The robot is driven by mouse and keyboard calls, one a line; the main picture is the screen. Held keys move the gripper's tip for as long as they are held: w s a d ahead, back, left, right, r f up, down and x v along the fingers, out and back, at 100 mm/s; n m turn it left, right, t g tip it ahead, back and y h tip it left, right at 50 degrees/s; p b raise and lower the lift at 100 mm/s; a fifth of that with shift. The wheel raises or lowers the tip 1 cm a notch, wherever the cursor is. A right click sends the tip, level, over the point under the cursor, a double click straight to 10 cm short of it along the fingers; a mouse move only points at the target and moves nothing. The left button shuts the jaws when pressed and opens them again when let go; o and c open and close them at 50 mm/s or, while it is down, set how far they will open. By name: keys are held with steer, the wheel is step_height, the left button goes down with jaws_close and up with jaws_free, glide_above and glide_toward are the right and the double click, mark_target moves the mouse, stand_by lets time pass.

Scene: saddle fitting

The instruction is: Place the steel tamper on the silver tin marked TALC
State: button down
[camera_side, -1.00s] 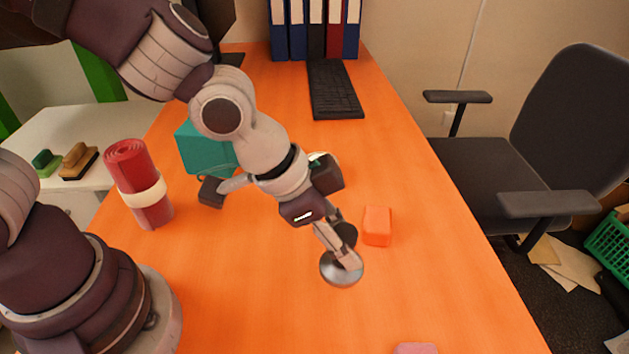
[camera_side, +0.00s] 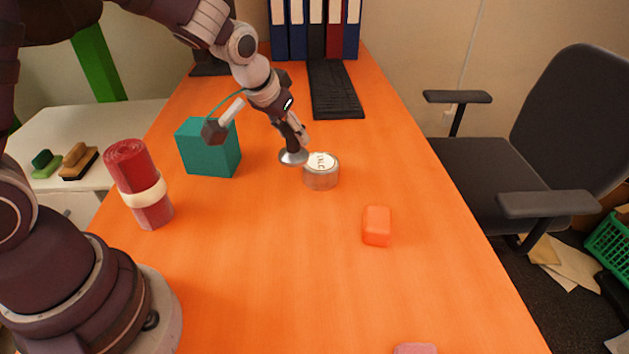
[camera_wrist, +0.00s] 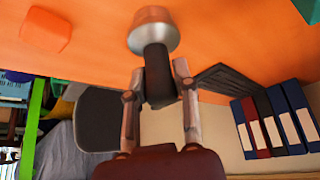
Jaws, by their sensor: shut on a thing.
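The silver tin marked TALC (camera_side: 321,180) stands upright on the orange table, its white lettered lid facing up. My gripper (camera_side: 296,134) is shut on the dark handle of the steel tamper (camera_side: 292,158). The tamper hangs with its round steel base down, at the left edge of the tin in the side view. Base and lid nearly meet in the picture; I cannot tell the gap or height between them. In the wrist view, my fingers (camera_wrist: 160,95) flank the handle of the tamper (camera_wrist: 152,36). I cannot make out the tin there.
A teal box (camera_side: 210,148) stands left of the tin. An orange block (camera_side: 377,226) lies nearer, to the right; it also shows in the wrist view (camera_wrist: 45,31). A red roll (camera_side: 138,185) stands at left, a keyboard (camera_side: 334,90) behind. The table's front middle is clear.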

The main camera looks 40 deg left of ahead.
steer(key=w, duration=0.7)
steer(key=shift+f, duration=2.05)
steer(key=c, duration=0.9)
jaws_free()
steer(key=shift+f, duration=0.15)
steer(key=shift+o, duration=0.2)
steer(key=v, duration=1.2)
steer(key=s+r+m, duration=0.1)
steer(key=s+r, duration=0.1)
steer(key=s, duration=1.6)
steer(key=shift+s+a+r+m+h, duration=0.3)
steer(key=shift+a+r+h, duration=0.05)
steer(key=shift+r+h, duration=0.05)
